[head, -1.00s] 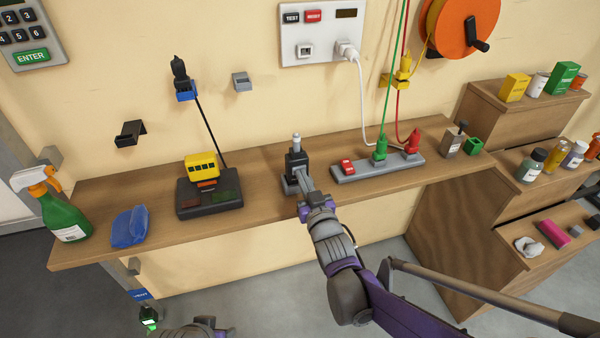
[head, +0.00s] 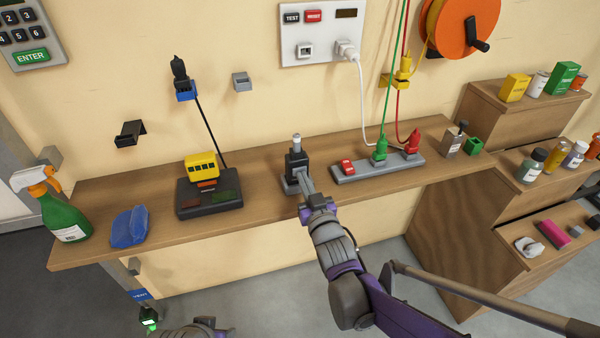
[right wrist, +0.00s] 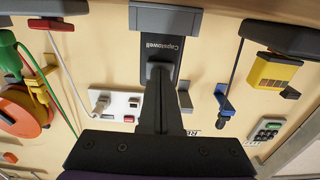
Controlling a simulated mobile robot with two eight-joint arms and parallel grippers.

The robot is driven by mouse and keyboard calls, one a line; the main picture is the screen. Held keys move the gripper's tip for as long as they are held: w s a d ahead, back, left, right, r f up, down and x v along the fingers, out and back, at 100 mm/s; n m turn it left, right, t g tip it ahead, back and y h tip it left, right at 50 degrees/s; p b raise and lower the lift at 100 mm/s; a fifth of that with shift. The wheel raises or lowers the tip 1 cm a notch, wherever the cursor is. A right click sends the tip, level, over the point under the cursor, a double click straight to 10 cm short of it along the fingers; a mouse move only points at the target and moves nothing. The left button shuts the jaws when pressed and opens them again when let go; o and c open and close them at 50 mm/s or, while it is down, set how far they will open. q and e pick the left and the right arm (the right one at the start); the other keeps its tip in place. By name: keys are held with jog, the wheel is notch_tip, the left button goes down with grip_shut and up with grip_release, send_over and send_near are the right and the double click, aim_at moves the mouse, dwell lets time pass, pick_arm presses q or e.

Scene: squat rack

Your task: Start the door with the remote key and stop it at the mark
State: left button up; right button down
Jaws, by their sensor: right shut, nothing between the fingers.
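A black upright device (head: 296,158) with a pale grey top stands on the wooden shelf, and it may be the remote key. In the right wrist view a black body lettered "Capstowell" (right wrist: 165,47) shows upside down. My right gripper (head: 303,180) is shut and empty, its fingertips at the front of this device; I cannot tell whether they touch it. No door is clearly recognisable.
A small green-lit black box (head: 148,318) shows low at left. Stepped shelving stands at right.

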jog(key=v, duration=0.7)
dwell(0.3)
jog(key=s+d+m+g+h+p, duration=0.2)
jog(key=s+d+g+h+p, duration=0.3)
jog(key=s+d, duration=0.4)
jog(key=s+d+g+p, duration=0.2)
jog(key=s+d+g, duration=0.1)
jog(key=s, duration=0.4)
jog(key=s+d+f+m+g+p, duration=0.1)
jog(key=s+d+g+p, duration=0.2)
jog(key=s, duration=0.4)
jog(key=shift+s+d+m+g+h, duration=0.3)
jog(key=shift+d+g, duration=0.1)
jog(key=shift+d, duration=0.05)
jog(key=shift+w+a, duration=0.1)
jog(key=shift+a, duration=0.05)
